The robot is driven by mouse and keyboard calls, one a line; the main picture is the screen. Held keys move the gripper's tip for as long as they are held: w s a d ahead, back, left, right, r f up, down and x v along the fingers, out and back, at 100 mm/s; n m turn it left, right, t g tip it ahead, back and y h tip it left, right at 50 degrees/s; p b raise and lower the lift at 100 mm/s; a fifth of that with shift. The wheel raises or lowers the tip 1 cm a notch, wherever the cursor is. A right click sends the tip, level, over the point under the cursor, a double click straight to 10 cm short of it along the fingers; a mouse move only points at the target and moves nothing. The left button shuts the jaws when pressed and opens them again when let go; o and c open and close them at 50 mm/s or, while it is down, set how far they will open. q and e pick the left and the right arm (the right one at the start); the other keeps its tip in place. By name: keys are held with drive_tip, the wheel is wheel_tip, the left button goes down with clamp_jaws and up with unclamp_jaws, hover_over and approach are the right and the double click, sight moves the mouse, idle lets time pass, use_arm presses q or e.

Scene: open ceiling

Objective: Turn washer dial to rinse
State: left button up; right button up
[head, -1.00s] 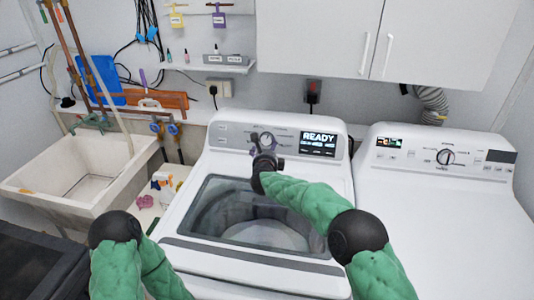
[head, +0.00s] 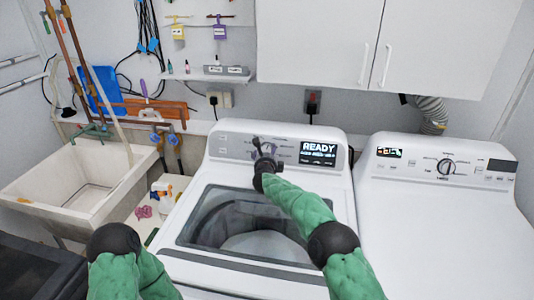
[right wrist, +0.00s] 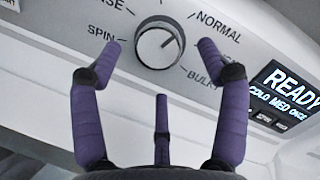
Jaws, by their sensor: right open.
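The washer (head: 250,262) is the white top-loader in the middle, with its display (head: 318,153) reading READY. Its dial (right wrist: 158,43) is a round light knob on the control panel, and its mark points up and to the right. Labels around it read SPIN, NORMAL and BULKY, and a partly cut-off word ending in NSE is at upper left. My right gripper (right wrist: 160,46) is open, with purple fingers on either side of the dial in the picture and gaps around the knob. In the head view, my right gripper (head: 264,152) partly hides the dial. My left gripper is out of view.
A second white machine (head: 440,225) with its own dial stands at the right. A sink (head: 80,175) is at the left. White cabinets (head: 370,45) and a small shelf (head: 205,75) are above. A dark surface (head: 35,270) is at lower left.

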sight(266, 150)
drive_tip(key=shift+x, duration=1.45)
drive_tip(key=c, duration=1.1)
